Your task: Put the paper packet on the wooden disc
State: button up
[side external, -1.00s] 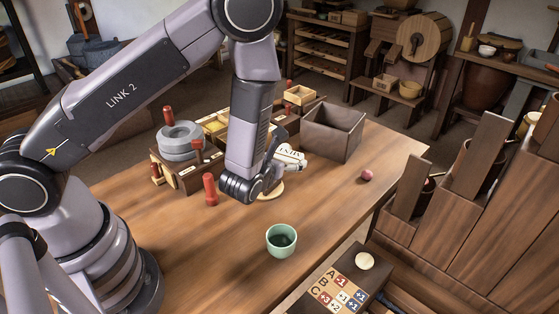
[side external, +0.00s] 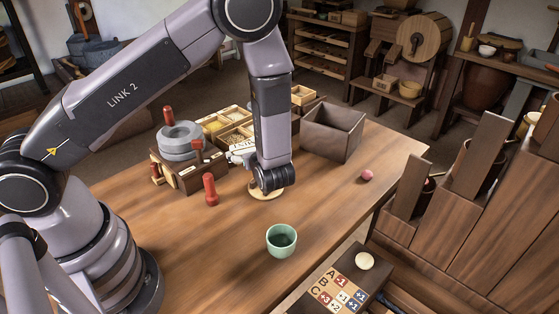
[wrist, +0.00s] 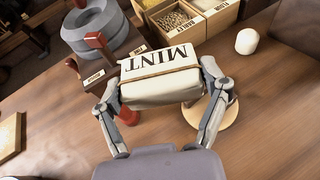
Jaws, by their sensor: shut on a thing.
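The cream paper packet marked MINT (wrist: 160,78) is between the two fingers of my gripper (wrist: 158,84), which is shut on it. In the side view, the packet (side external: 240,157) shows only partly, left of my wrist, and the fingers are mostly hidden. The pale wooden disc (wrist: 222,122) lies on the table, below and to the right of the packet in the wrist view. The packet covers part of it there. In the side view the disc (side external: 264,195) shows from under my wrist, with nothing visible on it. The packet appears held above the table.
A grey stone quern (side external: 180,140) on a wooden base, a red peg (side external: 210,190) and divided seed boxes (side external: 228,127) stand nearby. A dark open box (side external: 333,132) is behind right. A green cup (side external: 281,240) stands in front. A pink ball (side external: 367,175) lies right; the table between is clear.

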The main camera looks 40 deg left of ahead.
jog(key=w+f, duration=0.5)
jog(key=shift+w+a+f, duration=0.1)
jog(key=shift+w+f, duration=0.25)
jog(key=shift+f, duration=0.05)
jog(key=f, duration=0.3)
jog(key=shift+w+f, duration=0.1)
jog(key=shift+w, duration=0.15)
jog(key=shift+f, duration=0.25)
jog(key=shift+f, duration=0.25)
jog(key=shift+f, duration=0.35)
jog(key=o, duration=1)
